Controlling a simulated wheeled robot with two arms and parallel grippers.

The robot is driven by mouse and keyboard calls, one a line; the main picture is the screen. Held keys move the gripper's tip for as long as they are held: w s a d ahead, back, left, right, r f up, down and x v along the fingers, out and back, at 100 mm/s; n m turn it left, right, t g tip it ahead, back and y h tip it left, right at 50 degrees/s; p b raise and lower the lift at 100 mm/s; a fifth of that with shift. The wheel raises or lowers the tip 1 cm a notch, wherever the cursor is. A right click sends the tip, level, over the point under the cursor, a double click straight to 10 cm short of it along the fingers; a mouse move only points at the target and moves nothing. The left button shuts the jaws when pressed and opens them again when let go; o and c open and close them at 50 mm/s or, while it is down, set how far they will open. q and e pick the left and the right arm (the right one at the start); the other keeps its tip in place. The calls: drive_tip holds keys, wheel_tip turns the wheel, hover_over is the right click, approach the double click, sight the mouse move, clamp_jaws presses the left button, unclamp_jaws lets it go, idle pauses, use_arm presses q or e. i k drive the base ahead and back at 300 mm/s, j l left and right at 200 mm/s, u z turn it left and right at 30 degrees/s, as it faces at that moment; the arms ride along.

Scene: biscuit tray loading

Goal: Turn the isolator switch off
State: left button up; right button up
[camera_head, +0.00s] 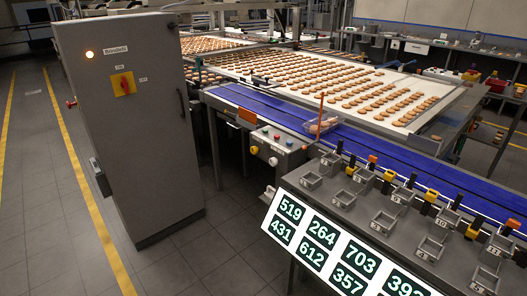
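The isolator switch (124,84) is a red rotary handle on a square yellow plate. It sits on the upper front of the tall grey cabinet (150,150) at the left. The red handle looks roughly upright, but it is too small to read its position marks. A small orange-white lamp (90,54) glows above and left of the switch. Neither of my grippers is in view.
A red button (71,103) juts from the cabinet's left edge. Open floor (40,190) with yellow lines lies left of the cabinet. A blue conveyor belt (270,106), biscuit trays and a bench with a lit number display (345,250) stand to the right.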

sight(254, 150)
drive_tip(key=i+j+u, duration=0.1)
drive_tip(key=i+j, duration=1.9)
drive_tip(key=i, duration=0.25)
drive_tip(key=j+u, duration=0.05)
